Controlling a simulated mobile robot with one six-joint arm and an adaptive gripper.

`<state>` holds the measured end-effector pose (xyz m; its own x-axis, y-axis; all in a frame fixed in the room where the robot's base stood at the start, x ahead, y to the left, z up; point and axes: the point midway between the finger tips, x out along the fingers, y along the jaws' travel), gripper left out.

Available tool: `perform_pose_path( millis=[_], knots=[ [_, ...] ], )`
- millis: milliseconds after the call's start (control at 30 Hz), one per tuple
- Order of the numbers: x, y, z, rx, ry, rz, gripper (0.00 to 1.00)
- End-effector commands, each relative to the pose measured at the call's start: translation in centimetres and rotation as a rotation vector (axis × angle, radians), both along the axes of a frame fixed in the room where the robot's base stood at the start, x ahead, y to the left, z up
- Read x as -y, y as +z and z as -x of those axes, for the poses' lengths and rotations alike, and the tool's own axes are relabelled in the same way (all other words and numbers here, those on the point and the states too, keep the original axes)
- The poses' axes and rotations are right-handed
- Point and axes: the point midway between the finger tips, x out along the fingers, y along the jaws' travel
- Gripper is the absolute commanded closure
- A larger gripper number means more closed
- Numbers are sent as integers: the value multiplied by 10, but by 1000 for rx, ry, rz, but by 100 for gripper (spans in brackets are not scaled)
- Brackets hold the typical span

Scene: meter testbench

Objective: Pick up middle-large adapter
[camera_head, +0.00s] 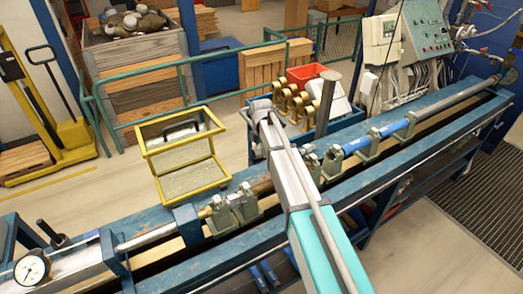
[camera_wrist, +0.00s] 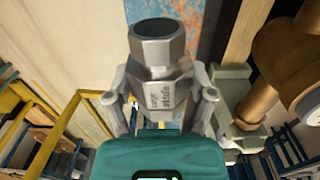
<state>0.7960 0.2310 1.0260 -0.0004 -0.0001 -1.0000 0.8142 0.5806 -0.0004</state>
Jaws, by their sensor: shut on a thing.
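A grey metal adapter (camera_wrist: 160,70) with hexagonal faces and a dark round top stands upright between the fingers of my gripper (camera_wrist: 160,90) in the wrist view. Small dark lettering is on its front face. My gripper is shut on it, with one finger at each side. The adapter's lower end is hidden behind the teal gripper body. In the head view, my teal and silver arm reaches across the bench.
A long blue bench (camera_head: 250,222) carries clamps and a blue pipe section (camera_head: 357,144). Several brass meters (camera_head: 290,104) and a red bin (camera_head: 303,76) stand behind it. A pressure gauge (camera_head: 31,268) is at lower left.

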Motion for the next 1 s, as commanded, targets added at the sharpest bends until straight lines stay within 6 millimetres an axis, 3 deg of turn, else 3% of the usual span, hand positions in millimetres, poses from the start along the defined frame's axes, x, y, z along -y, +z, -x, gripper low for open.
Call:
perform_pose_path(
  millis=[767, 1000],
  knots=[
    [0, 4, 0, 0, 0, 0, 90],
    [10, 8, -1, 0, -2, 0, 90]
  ],
)
